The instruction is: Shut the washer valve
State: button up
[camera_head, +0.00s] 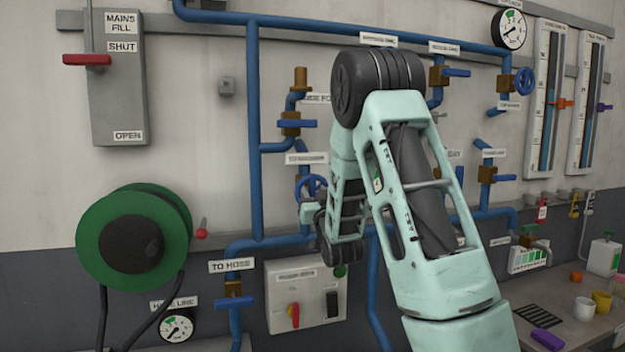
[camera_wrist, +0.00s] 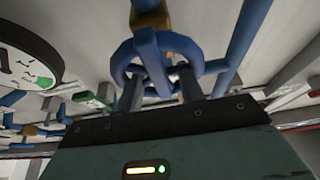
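A blue handwheel valve (camera_head: 312,185) sits on a wall pipe, under a small label too blurred to read fully. I cannot confirm from its label that it is the washer valve. My arm partly covers the area to its right. In the wrist view a blue handwheel (camera_wrist: 200,58) with a brass body (camera_wrist: 150,20) is directly ahead of my gripper (camera_wrist: 160,88). The two grey fingers stand apart, with wheel parts showing between them. They overlap the near rim in the picture; whether they touch it I cannot tell.
Another blue handwheel (camera_head: 524,81) is at the upper right. Lever valves, such as the blue lever (camera_head: 297,123), crowd the pipes nearby. A switch box (camera_head: 306,295) is below my gripper, and a green hose reel (camera_head: 133,240) is at left. A bench with cups (camera_head: 584,308) is at lower right.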

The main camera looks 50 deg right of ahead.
jog(key=shift+w+d+r, duration=0.25)
jog(key=shift+w+d, duration=0.05)
jog(key=shift+w, duration=0.15)
grip_shut()
